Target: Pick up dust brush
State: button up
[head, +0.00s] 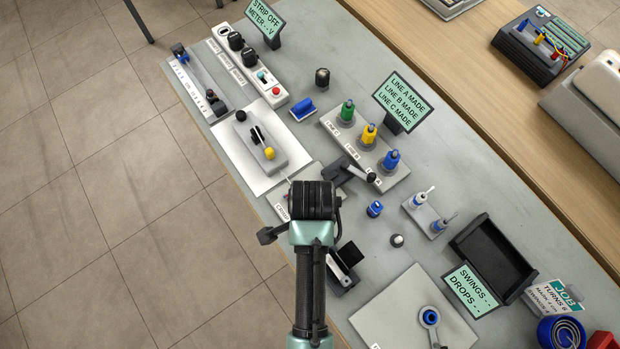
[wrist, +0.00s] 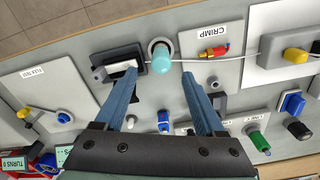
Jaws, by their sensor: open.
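In the wrist view a pale teal cylinder (wrist: 162,62) with a round grey base stands between the two fingers of my gripper (wrist: 159,78). The fingers are spread wide, with space on both sides of it. No bristles show, so I cannot tell for certain that it is the dust brush. In the head view my gripper (head: 312,200) is over the bench's near edge and hides what is below it. A blue block with a white edge (head: 302,108) lies farther up the bench; it also shows in the wrist view (wrist: 292,103).
A black slotted block (wrist: 120,66) stands close to the left finger. A white cable (wrist: 235,58) runs right from near the cylinder. A plug stand (head: 365,160), a black tray (head: 483,240) and a sign (head: 403,100) stand on the bench (head: 440,170).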

jog(key=shift+a+f+p, duration=0.15)
jog(key=shift+f+p, duration=0.3)
jog(key=shift+f, duration=3.05)
grip_shut()
